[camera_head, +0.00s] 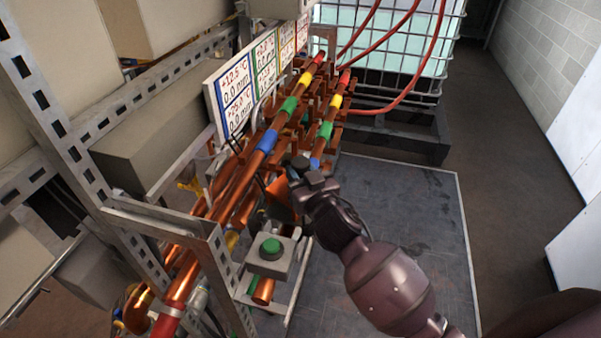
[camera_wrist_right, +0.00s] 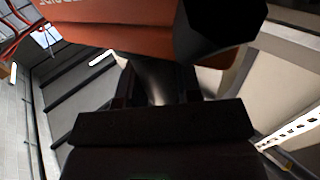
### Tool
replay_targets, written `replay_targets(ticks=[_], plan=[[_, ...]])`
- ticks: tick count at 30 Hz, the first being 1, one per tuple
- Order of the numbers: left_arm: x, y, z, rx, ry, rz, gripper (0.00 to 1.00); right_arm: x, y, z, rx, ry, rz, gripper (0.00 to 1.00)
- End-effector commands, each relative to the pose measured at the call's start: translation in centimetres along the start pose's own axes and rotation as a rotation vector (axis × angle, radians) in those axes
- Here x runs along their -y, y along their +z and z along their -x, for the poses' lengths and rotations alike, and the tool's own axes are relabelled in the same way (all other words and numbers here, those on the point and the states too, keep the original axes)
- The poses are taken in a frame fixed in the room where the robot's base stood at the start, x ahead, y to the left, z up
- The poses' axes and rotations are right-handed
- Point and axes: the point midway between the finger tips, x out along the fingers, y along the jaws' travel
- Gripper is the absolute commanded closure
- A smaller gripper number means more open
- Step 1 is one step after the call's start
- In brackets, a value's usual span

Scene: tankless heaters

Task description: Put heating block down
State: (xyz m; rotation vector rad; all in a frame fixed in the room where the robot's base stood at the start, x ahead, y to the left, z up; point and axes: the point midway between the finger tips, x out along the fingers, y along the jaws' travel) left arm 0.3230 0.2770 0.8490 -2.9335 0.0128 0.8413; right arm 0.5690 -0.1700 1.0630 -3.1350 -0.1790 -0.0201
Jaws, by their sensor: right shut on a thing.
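My right gripper (camera_head: 298,172) reaches in from the lower right, close to the copper pipe rack, and its fingertips are partly hidden by its own body. An orange block (camera_head: 281,200), which I take to be the heating block, shows just left of and below it. My left gripper is not in view.
Copper pipes with blue, green, yellow and red bands (camera_head: 267,141) run along the rack. A display panel (camera_head: 238,92) stands behind them. A green button box (camera_head: 272,252) sits at the front. A metal frame (camera_head: 165,222) stands left. The dark floor plate (camera_head: 420,210) at right is clear.

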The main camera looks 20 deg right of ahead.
Motion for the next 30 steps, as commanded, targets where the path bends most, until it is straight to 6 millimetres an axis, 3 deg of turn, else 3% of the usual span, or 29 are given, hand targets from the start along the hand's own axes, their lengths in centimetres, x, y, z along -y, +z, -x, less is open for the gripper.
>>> replay_targets(ticks=[10, 11, 15, 26, 30], plan=[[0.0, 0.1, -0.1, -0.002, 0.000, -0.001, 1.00, 0.0, 0.1, 0.0, -0.004, 0.000, 0.000, 1.00], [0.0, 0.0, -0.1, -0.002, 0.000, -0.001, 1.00, 0.0, 0.2, 0.0, 0.000, 0.001, 0.001, 0.63], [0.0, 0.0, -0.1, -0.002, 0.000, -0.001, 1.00, 0.0, 0.2, 0.0, 0.000, 0.000, 0.001, 0.43], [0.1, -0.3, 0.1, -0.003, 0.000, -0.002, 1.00, 0.0, -0.2, 0.0, -0.001, 0.000, 0.001, 0.43], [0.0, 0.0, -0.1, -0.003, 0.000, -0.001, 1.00, 0.0, 0.1, 1.6, 0.001, 0.001, -0.001, 0.43]])
